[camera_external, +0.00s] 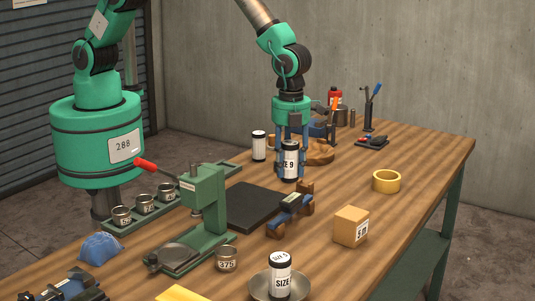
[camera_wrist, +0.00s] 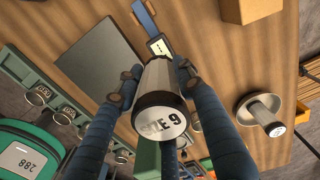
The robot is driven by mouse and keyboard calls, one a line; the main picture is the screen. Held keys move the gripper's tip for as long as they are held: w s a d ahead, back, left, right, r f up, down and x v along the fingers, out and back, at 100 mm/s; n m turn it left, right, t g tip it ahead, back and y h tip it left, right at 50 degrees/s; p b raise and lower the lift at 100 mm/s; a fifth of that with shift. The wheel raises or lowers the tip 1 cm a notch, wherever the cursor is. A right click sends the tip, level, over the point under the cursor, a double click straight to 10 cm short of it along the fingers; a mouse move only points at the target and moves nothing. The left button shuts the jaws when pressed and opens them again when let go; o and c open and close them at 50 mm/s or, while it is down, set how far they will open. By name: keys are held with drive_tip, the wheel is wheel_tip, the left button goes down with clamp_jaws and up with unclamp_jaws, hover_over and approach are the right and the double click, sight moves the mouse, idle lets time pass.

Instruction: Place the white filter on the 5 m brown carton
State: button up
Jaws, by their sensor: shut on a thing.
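My gripper (camera_external: 290,168) is shut on a white cylinder filter with dark ends, labelled "SIZE 9" (camera_external: 289,160). It is upright in the external view, over the far middle of the table; I cannot tell whether it touches the wood. In the wrist view my gripper's fingers (camera_wrist: 158,82) clasp the filter (camera_wrist: 160,100) from both sides. The brown carton (camera_external: 351,226) stands at the right front of the table, apart from my gripper. Its label is too small to read surely. The carton (camera_wrist: 250,8) also shows at the wrist view's top edge.
A "SIZE 5" cylinder (camera_external: 280,272) stands in a metal bowl (camera_external: 262,290) at the front. Another white cylinder (camera_external: 259,145) stands left of my gripper. A green press (camera_external: 200,210), dark mat (camera_external: 258,205) and yellow tape roll (camera_external: 386,181) are nearby. Wood around the carton is clear.

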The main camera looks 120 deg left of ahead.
idle(0.4)
drive_tip(key=p, duration=0.2)
hover_over(342, 210)
drive_tip(key=shift+f, duration=0.75)
drive_tip(key=shift+f, duration=0.1)
drive_tip(key=shift+f+p, duration=0.35)
drive_tip(key=shift+f, duration=1.3)
drive_tip(key=shift+f, duration=0.1)
drive_tip(key=o, duration=1.2)
